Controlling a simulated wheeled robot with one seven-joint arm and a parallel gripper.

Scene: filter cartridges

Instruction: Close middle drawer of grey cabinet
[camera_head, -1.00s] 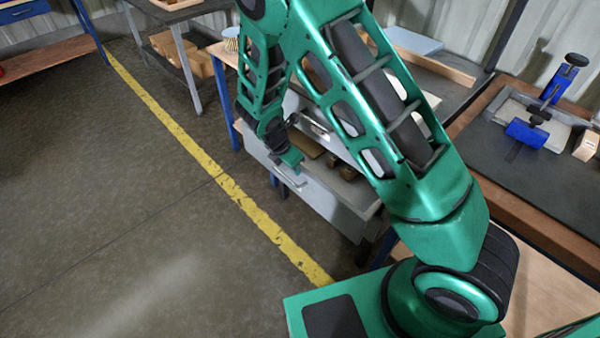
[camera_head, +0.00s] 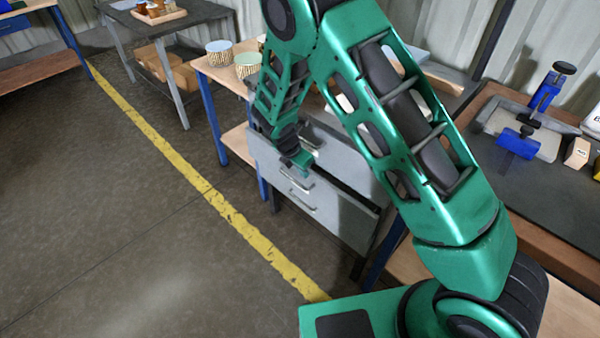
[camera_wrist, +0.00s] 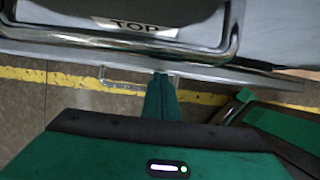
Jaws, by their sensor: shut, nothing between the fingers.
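The grey cabinet (camera_head: 352,163) stands under the bench, its drawer fronts facing the floor aisle. The middle drawer (camera_head: 335,202) has a bar handle (camera_head: 297,180) and appears to stand out a little, with a dark gap above its front. My gripper (camera_head: 298,163) is shut and empty, close to that front's upper edge; whether it touches is unclear. In the wrist view, my closed fingers (camera_wrist: 161,97) are below the top drawer's handle and "TOP" label (camera_wrist: 138,27). The middle drawer's handle (camera_wrist: 122,86) shows just left of the fingers. The drawer's inside is hidden.
Another handle (camera_head: 298,204) shows lower on the cabinet. A blue bench leg (camera_head: 212,125) stands left of it. Cups (camera_head: 248,66) stand on the bench above. The floor left of the yellow line (camera_head: 190,173) is clear.

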